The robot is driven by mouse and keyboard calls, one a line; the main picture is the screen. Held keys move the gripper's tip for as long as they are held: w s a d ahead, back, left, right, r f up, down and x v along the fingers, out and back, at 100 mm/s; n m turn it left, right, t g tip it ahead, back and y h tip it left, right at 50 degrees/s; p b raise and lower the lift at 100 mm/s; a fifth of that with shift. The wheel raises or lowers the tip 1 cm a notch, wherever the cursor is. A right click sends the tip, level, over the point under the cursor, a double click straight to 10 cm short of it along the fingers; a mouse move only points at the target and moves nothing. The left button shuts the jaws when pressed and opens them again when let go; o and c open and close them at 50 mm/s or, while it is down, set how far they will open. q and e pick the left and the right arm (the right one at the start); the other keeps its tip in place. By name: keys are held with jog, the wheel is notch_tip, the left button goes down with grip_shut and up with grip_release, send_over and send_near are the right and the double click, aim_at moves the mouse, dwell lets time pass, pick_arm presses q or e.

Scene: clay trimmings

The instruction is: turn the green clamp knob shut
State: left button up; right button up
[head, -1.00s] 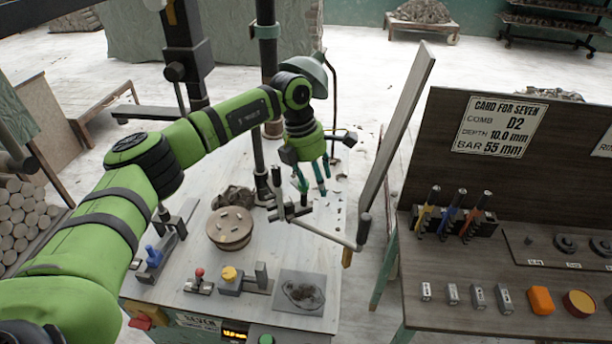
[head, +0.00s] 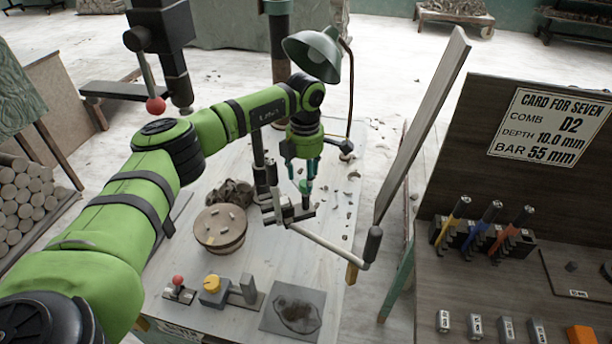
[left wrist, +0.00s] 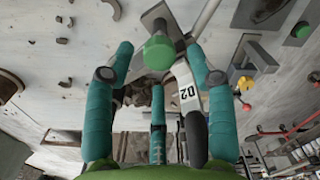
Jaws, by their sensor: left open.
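The green clamp knob (head: 305,187) sits on top of a grey metal clamp (head: 288,210) on the worktable, at the inner end of a long bar. My left gripper (head: 301,174) points down, with its teal fingers open just above the knob. In the left wrist view the green knob (left wrist: 158,52) lies between the tips of the open left gripper (left wrist: 160,64). A gap shows on both sides of it, and I see no contact. My right gripper is in neither view.
The bar ends in a dark handle (head: 373,244) beside a tall slanted board (head: 425,125). A lamp (head: 313,55) stands behind my gripper. A round wooden disc (head: 220,228) and clay lumps (head: 232,193) lie left of the clamp. A yellow knob (head: 212,283) is at the front.

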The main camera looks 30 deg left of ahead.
pick_arm(q)
jog(key=shift+f, duration=1.15)
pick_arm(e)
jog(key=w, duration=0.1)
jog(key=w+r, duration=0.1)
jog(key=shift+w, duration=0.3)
pick_arm(q)
jog(key=shift+c, duration=0.4)
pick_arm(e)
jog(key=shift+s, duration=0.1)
pick_arm(q)
grip_shut()
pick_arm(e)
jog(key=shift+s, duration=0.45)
